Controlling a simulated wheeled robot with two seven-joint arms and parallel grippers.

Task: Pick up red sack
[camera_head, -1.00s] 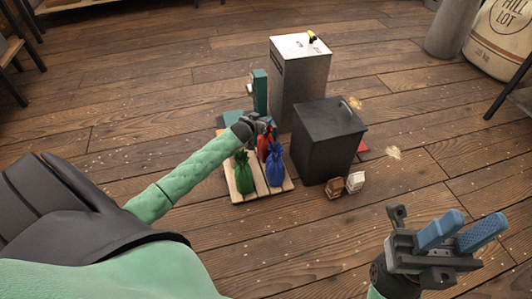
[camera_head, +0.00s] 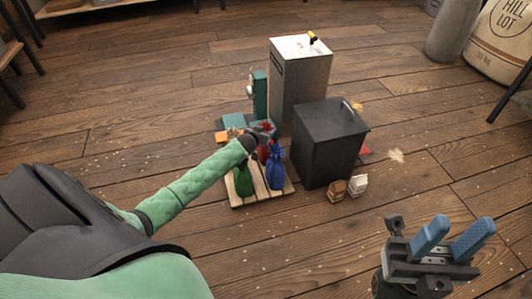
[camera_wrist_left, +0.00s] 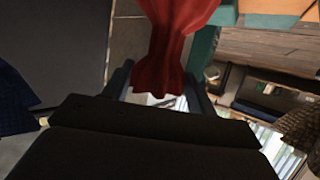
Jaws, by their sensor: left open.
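The red sack (camera_head: 264,153) stands on a wooden pallet (camera_head: 248,201), between the green sack (camera_head: 242,181) and the blue sack (camera_head: 275,172), a little behind them. My left gripper (camera_head: 264,132) is at its top and partly hides it. In the left wrist view the red sack (camera_wrist_left: 172,45) hangs into the gap between the open fingers of my left gripper (camera_wrist_left: 160,92), its narrow part and flared end between them. I cannot tell whether the fingers touch it. My right gripper (camera_head: 458,236) is open and empty at the lower right, far from the sacks.
A black bin (camera_head: 328,150) stands close to the right of the sacks, with a metal bin (camera_head: 300,82) behind. A teal device (camera_head: 259,95) stands behind the pallet. Brown (camera_head: 337,191) and white (camera_head: 358,185) small bags sit in front of the black bin.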

